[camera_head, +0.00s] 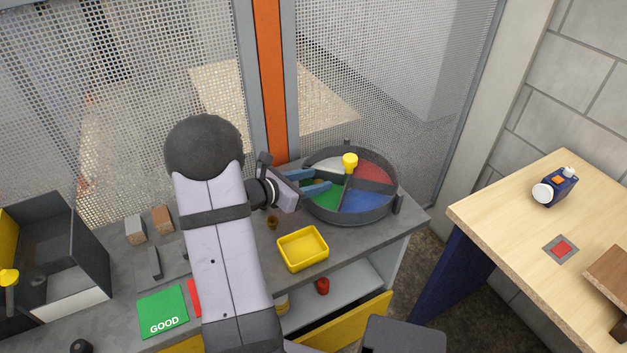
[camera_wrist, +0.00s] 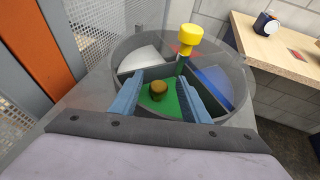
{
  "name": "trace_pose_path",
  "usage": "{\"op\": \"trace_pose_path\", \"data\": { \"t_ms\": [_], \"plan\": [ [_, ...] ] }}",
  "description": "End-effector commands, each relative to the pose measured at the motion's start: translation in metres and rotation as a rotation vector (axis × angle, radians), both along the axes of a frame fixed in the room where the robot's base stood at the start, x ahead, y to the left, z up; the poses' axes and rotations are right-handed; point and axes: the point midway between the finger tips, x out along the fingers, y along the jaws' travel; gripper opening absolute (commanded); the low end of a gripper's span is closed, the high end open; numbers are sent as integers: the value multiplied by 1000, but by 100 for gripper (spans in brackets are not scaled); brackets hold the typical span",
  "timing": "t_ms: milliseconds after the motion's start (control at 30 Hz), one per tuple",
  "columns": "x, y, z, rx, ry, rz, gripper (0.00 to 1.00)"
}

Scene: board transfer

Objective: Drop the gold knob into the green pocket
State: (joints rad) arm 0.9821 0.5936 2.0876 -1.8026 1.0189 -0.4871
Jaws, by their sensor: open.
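The round divided tray (camera_head: 366,218) stands at the right end of the bench, with white, red, blue and green pockets and a yellow-topped centre post (camera_head: 349,161). The green pocket (camera_head: 325,199) is on its near left side, and it shows in the wrist view (camera_wrist: 176,107). The gold knob (camera_wrist: 158,88) is in the green pocket, between my fingers as seen in the wrist view; contact with the floor is hard to judge. My gripper (camera_wrist: 163,88) is open over this pocket, its blue fingers apart on either side of the knob, with gaps visible. It reaches in from the left in the head view (camera_head: 324,181).
A yellow bin (camera_head: 303,249) and a small brown object (camera_head: 272,223) sit near the tray. A green GOOD card (camera_head: 163,312), two blocks (camera_head: 136,230) and a dark box (camera_head: 75,245) are to the left. Mesh fencing stands behind the bench.

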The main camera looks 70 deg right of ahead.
Motion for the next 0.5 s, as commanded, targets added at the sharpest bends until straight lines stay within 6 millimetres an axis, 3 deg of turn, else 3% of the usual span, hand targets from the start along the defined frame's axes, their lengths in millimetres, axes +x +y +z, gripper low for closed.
{"op": "trace_pose_path", "data": {
  "t_ms": [167, 500],
  "plan": [
    [2, 2, 14, 0, -1, 2, 42],
    [34, 54, 35, -4, -3, 6, 42]
  ]
}}
